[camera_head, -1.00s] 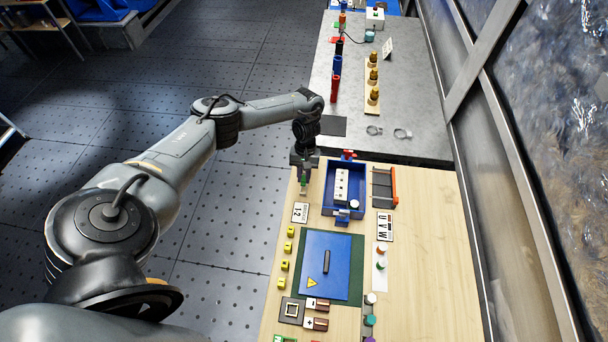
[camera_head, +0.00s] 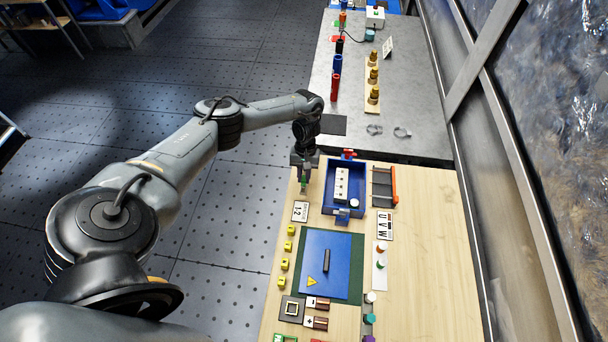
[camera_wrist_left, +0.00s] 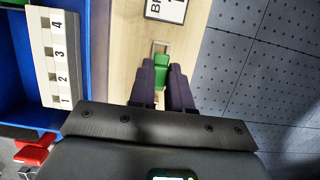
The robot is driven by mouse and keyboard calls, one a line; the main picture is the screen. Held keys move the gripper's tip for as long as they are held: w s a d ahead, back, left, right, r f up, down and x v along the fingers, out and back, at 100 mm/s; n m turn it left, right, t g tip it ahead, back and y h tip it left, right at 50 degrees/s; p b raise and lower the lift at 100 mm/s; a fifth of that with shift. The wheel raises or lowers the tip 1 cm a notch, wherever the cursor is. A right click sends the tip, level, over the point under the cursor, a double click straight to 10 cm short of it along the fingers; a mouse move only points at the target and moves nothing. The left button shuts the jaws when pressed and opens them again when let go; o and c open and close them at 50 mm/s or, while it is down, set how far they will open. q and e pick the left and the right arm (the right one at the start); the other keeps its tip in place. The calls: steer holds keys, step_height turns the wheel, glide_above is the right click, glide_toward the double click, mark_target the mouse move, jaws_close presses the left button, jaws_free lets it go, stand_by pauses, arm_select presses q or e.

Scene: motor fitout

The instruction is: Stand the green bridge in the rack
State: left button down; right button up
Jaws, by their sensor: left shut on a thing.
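The green bridge (camera_wrist_left: 161,62) is between the dark fingers of my left gripper (camera_wrist_left: 162,78), which is shut on it. A pale, metal-like end (camera_wrist_left: 160,46) shows just beyond the green part. In the head view, the bridge is a small green spot (camera_head: 303,186) under my left gripper (camera_head: 303,178), near the bench's far left corner. Whether it touches the wood is unclear. A dark grey, rack-like holder with an orange side (camera_head: 382,188) stands to the right, beyond the blue box. My right gripper is not in view.
The blue box (camera_head: 329,203) with a white numbered block (camera_head: 341,184) and red clamp (camera_head: 349,155) stands right of my gripper. A label card (camera_head: 300,211) and yellow pieces (camera_head: 284,265) lie nearer. The bench's right side (camera_head: 430,260) is clear.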

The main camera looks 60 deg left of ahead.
arm_select(q)
steer(key=shift+f+b, duration=0.55)
steer(key=shift+f, duration=0.55)
steer(key=c, duration=1)
jaws_free()
steer(key=shift+r, duration=0.1)
steer(key=shift+r, duration=0.3)
steer(key=p+v, duration=0.3)
steer(key=v, duration=0.7)
steer(key=shift+p, duration=0.3)
